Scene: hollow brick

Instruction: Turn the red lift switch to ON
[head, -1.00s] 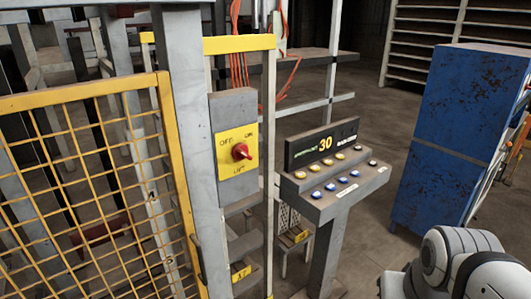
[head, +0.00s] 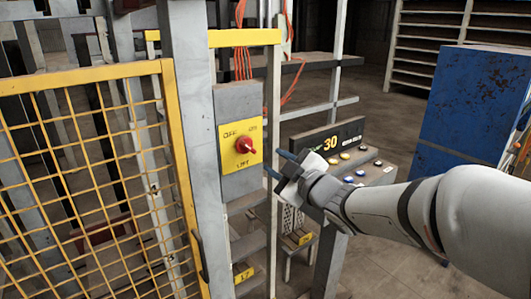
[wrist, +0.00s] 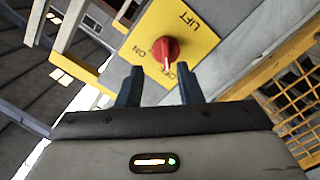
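The red lift switch (head: 244,145) is a round knob on a yellow plate (head: 229,163), fixed to a grey box on a post. The plate reads OFF at upper left, ON at upper right and LIFT below. My gripper (head: 279,164) is just right of the plate in the head view. In the wrist view my gripper (wrist: 161,75) is open and empty, its fingers apart before the knob, with no contact visible.
A console (head: 375,176) with buttons and a display stands behind my arm. A yellow mesh gate (head: 95,190) is left of the post. A rusty blue cabinet (head: 470,105) stands at the right. Orange cables (head: 240,62) hang above the switch box.

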